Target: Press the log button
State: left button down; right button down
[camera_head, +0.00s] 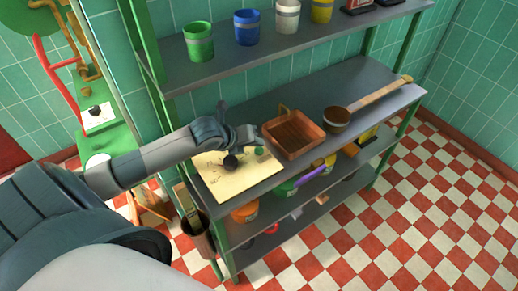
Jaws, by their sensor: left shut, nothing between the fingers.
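A pale yellow sheet or panel (235,183) with faint dark marks lies on the middle shelf at its left end. A dark round knob-like piece (230,161) and a small green round spot (259,151) show on it; I cannot tell for sure which one is the log button. My left gripper (250,138) is shut and empty, over the far edge of the panel close to the green spot. I cannot tell whether it touches anything. My right gripper is out of view.
Several coloured cups, including a green one (199,41), stand on the upper shelf (290,52) above. The checkered floor (420,210) at right is clear.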

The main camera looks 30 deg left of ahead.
aim_at(256, 152)
pick_arm(q)
jog(key=shift+f, duration=0.1)
dwell(0.6)
jog(key=shift+f+b, duration=0.3)
jog(key=shift+b, duration=0.2)
jog(key=shift+f+b, duration=0.5)
jog(key=shift+f, duration=0.05)
dwell(0.8)
jog(key=shift+r, duration=0.15)
jog(key=shift+r+p, duration=0.6)
jog(key=shift+r, duration=0.2)
jog(key=shift+r+p, duration=1.55)
jog(key=shift+r, duration=1)
